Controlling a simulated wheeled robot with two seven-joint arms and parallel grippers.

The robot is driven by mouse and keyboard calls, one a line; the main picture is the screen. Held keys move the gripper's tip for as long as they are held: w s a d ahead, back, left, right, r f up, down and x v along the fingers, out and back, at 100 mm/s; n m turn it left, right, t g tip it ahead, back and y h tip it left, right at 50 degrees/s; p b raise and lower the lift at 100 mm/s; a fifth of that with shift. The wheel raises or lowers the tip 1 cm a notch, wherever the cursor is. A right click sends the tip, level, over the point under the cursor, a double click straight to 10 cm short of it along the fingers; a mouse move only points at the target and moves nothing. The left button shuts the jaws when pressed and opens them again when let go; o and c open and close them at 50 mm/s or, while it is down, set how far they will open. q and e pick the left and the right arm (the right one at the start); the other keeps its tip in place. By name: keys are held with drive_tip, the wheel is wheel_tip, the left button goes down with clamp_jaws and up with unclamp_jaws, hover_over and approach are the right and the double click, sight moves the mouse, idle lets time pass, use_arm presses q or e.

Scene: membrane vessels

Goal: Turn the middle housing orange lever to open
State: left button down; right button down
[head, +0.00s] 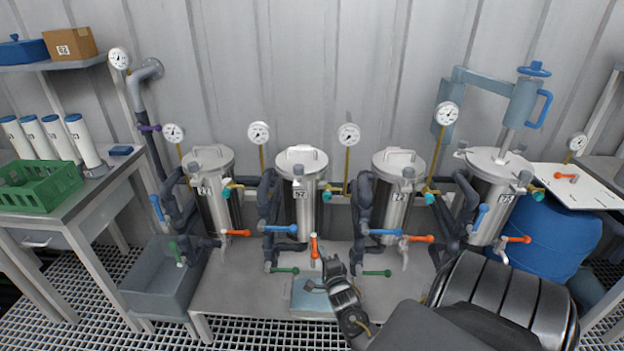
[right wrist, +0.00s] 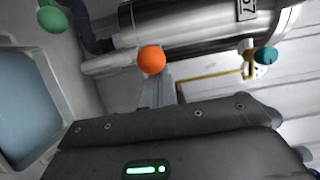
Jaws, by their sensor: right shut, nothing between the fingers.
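The orange lever (head: 314,246) sits low in front of the second steel housing (head: 301,205) from the left. It stands roughly upright in the head view, unlike the other orange levers, which lie sideways. My right gripper (head: 331,266) is shut and empty, just right of and below this lever. In the right wrist view the lever's rounded orange end (right wrist: 151,59) shows close to the grey fingers (right wrist: 158,90), in front of the steel housing (right wrist: 195,22). I cannot tell whether they touch. My left gripper is out of view.
Blue levers (head: 281,229) and green levers (head: 284,270) sit close around the housing. A shallow blue-grey tray (head: 303,296) lies on the bench (head: 240,290) below. Other housings (head: 392,205) stand on both sides. A green crate (head: 38,186) is on the left table.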

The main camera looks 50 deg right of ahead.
drive_tip(key=shift+w+a, duration=0.25)
drive_tip(key=shift+a, duration=0.15)
idle(0.3)
drive_tip(key=s+a, duration=0.3)
drive_tip(key=s, duration=0.8)
drive_tip(key=shift+s+a, duration=0.1)
